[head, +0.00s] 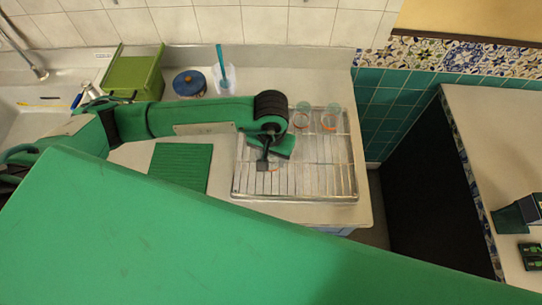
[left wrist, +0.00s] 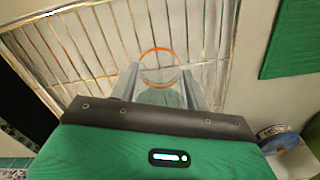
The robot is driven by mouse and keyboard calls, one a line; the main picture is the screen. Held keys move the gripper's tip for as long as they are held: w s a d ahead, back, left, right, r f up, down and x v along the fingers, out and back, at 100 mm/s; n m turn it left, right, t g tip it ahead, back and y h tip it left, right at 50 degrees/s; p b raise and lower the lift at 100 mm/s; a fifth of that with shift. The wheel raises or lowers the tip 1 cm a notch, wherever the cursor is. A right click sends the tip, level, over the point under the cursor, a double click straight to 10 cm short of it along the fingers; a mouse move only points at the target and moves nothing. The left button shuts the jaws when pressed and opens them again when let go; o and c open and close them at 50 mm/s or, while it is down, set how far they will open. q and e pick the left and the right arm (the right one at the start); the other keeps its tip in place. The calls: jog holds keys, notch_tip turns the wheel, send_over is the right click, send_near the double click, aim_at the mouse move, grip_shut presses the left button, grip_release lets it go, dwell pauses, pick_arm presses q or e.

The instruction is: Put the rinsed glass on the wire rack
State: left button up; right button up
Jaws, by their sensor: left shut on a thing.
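The wire rack (head: 310,190) lies on the counter under my left gripper (head: 266,158). It also shows in the left wrist view (left wrist: 60,50). My left gripper is shut on a clear glass with an orange rim (left wrist: 158,52), seen between the fingers in the left wrist view (left wrist: 158,92). The gripper is over the left part of the rack. The glass is mostly hidden in the head view, and I cannot tell whether it touches the wires. Two other clear glasses, a left one (head: 302,112) and a right one (head: 330,116), stand at the rack's back. My right gripper is not in view.
A green ridged mat (head: 181,167) lies left of the rack. Behind my arm are a blue pot (head: 189,84), a cup with a teal brush (head: 224,78) and a green bin (head: 133,74). The rack's front and right are clear.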

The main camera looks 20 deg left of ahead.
pick_arm(q)
jog(key=shift+s+f, duration=0.1)
jog(key=shift+f, duration=0.8)
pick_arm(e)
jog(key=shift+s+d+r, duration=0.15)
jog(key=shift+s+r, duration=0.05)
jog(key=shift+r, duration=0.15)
pick_arm(q)
jog(key=shift+f, duration=0.1)
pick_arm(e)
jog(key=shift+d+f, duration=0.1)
pick_arm(q)
jog(key=shift+f, duration=0.1)
jog(key=o, duration=0.9)
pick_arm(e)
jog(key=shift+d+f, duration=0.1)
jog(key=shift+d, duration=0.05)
